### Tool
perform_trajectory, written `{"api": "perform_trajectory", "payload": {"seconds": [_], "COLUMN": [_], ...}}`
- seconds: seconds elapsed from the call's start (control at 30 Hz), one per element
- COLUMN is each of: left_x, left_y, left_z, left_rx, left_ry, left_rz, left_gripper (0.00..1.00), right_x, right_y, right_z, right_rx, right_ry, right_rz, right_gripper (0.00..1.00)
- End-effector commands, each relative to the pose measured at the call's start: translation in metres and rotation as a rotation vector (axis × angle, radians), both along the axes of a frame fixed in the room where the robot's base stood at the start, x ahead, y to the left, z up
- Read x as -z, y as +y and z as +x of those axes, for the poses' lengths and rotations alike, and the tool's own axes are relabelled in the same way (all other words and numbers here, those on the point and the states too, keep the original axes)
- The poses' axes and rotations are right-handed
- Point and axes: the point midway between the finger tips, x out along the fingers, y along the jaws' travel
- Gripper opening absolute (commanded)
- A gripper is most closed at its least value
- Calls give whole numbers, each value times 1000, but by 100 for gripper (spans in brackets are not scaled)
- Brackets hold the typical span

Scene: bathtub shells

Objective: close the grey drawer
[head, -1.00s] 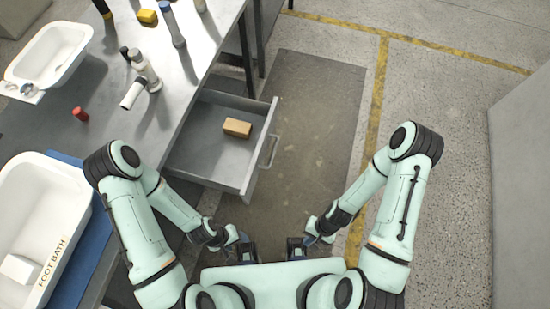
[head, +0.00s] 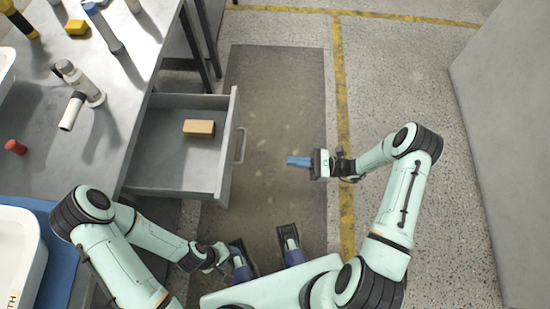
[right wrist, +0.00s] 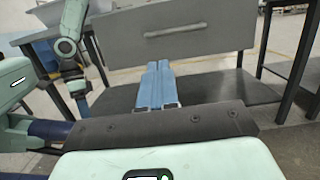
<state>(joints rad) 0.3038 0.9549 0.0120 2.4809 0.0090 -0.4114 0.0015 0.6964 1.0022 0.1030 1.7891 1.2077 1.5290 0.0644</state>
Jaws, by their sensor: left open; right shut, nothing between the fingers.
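The grey drawer (head: 180,175) is pulled out of the workbench, toward the right in the head view. Its front panel with a bar handle (head: 240,146) faces right; the front also shows in the right wrist view (right wrist: 180,48). A tan block (head: 199,128) lies inside. My right gripper (head: 290,162) is to the right of the handle, apart from it. Its blue fingers (right wrist: 158,84) are together, empty, and point toward the drawer front. My left gripper (head: 240,266) is low near my base, below the drawer in the picture; its fingers are hard to make out.
The metal workbench (head: 100,150) carries bottles (head: 75,75), a white cylinder (head: 72,111), a red piece (head: 16,147) and a yellow block (head: 76,27). A white tub (head: 20,260) stands at lower left. The floor mat (head: 280,100) right of the drawer is clear.

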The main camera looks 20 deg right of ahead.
Motion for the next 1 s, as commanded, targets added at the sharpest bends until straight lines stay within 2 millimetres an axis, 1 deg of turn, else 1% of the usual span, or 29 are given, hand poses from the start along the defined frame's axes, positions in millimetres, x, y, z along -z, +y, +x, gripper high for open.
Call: {"api": "perform_trajectory", "payload": {"seconds": [0.4,0.6,0.77,1.0], "left_x": [-5,-5,-6,-6], "left_y": [0,0,0,0], "left_z": [-2,-2,-3,-3], "left_rx": [1,2,2,2], "left_ry": [7,10,10,11], "left_rz": [-2,-2,-2,-2], "left_gripper": [61,61,61,61], "right_x": [-17,-22,-24,-24], "right_y": [81,109,120,122], "right_z": [28,39,43,44], "right_rx": [-10,-8,-6,-5], "right_ry": [0,1,1,2], "right_rz": [1,-2,-1,-2], "right_gripper": [0,0,0,0]}}
